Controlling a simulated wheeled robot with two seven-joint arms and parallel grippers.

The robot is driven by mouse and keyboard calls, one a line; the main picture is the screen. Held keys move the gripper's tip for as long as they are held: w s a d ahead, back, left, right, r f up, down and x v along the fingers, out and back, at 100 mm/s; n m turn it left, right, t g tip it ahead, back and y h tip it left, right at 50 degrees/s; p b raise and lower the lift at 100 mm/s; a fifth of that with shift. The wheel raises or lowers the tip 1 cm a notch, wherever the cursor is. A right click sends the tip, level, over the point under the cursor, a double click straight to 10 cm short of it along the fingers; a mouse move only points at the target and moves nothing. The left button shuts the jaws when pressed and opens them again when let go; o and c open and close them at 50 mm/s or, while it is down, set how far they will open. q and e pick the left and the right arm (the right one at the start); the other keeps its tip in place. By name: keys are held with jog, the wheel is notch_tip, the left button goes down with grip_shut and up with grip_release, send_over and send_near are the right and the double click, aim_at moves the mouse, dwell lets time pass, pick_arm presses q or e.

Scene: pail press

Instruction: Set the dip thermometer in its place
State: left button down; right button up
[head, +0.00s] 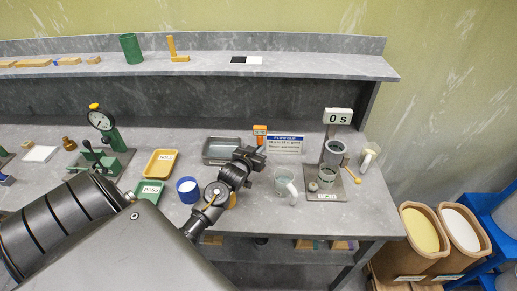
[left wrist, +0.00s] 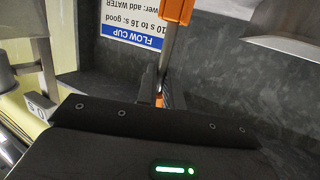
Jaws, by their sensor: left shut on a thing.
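The dip thermometer has an orange head (head: 260,130) and a thin metal stem. My left gripper (head: 252,156) is shut on the stem, below the head, and holds it about upright, between the grey tray and the flow cup sign. In the left wrist view the orange head (left wrist: 178,9) and stem (left wrist: 167,52) rise from between the fingers (left wrist: 162,97). The lower end of the stem is hidden by the gripper in the head view. I cannot make out a holder for it. My right gripper is not in view.
A grey tray (head: 219,151) lies left of the gripper. The flow cup sign (head: 285,144) stands behind it. A clear beaker (head: 286,181) and a stand with a metal cup (head: 334,152) and a 0 s display (head: 338,117) are at right.

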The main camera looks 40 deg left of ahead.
pick_arm(q)
jog(key=shift+f+b, duration=1.1)
jog(key=shift+f, duration=0.75)
jog(key=shift+f, duration=0.1)
jog(key=c, duration=1.5)
grip_release()
jog(key=shift+o, duration=0.2)
jog(key=b+v, duration=0.2)
jog(key=v, duration=0.9)
jog(key=shift+w, duration=0.1)
